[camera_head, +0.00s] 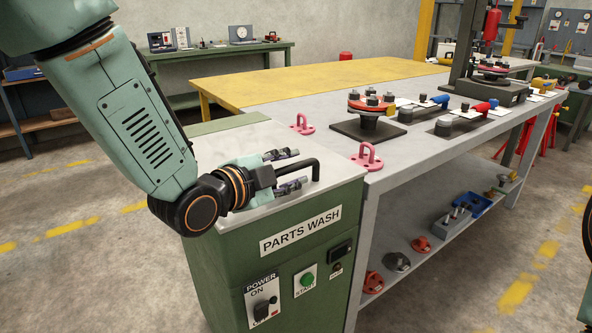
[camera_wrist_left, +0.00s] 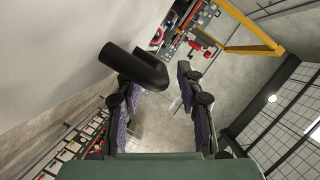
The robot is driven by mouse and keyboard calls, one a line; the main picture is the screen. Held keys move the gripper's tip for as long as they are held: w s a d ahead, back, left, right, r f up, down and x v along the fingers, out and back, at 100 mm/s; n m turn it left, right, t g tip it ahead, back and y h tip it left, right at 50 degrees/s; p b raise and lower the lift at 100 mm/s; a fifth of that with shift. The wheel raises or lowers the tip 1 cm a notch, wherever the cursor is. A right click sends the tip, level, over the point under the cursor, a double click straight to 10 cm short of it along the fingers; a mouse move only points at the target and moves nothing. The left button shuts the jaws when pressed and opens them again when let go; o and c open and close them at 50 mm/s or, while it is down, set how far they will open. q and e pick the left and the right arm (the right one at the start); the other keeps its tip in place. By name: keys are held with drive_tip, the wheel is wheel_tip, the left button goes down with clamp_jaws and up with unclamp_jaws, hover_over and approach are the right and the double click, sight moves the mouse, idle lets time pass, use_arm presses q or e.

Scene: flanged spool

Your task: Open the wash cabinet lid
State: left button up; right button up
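The green wash cabinet (camera_head: 285,235), labelled PARTS WASH, stands at the front. Its pale grey lid (camera_head: 225,147) lies flat and closed on top. A black bar handle (camera_head: 316,166) is on the lid near its right side. My left gripper (camera_head: 293,168) is over the lid with its two fingers apart, pointing right at the handle. In the left wrist view the fingers are open, and the handle (camera_wrist_left: 135,68) shows as a thick dark tube by the left fingertip. I cannot tell whether they touch. My right gripper is out of view.
A grey workbench (camera_head: 315,110) adjoins the cabinet, with pink clamps (camera_head: 368,157), a red-topped spool fixture (camera_head: 370,107) and a press (camera_head: 490,70). The cabinet front has a power switch (camera_head: 263,300) and a green start button (camera_head: 306,279). Floor at left is clear.

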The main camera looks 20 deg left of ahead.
use_arm(q)
drive_tip(key=shift+x, duration=1)
drive_tip(key=shift+a, duration=0.1)
drive_tip(key=shift+s, duration=0.1)
drive_tip(key=shift+f, duration=0.1)
clamp_jaws()
